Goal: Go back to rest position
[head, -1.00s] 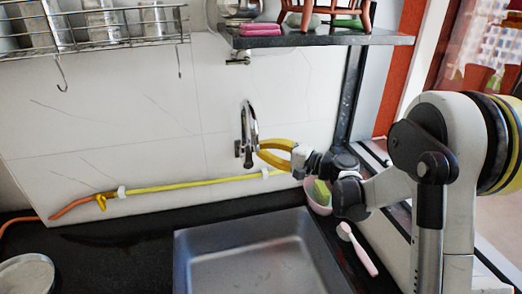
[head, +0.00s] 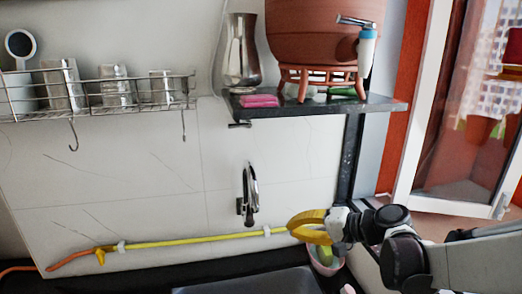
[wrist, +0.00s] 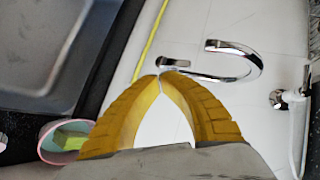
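My gripper (head: 291,222) has yellow fingers and is in front of the wall, to the lower right of the chrome faucet (head: 249,195). In the wrist view its fingertips (wrist: 160,77) meet, with nothing between them but white wall showing through the gap behind. The faucet also shows beyond the tips in the wrist view (wrist: 245,62); the gripper appears apart from it. The clay waterpot (head: 315,35) stands on a stand on the dark shelf, with a tap (head: 366,45) on its front.
A pink bowl (wrist: 65,140) with green and yellow things inside lies below my gripper. The sink (wrist: 40,45) is below. A yellow hose (head: 190,241) runs along the wall. A steel jug (head: 241,52) and pink cloth (head: 259,101) share the shelf (head: 330,105). A wire rack (head: 100,100) hangs left.

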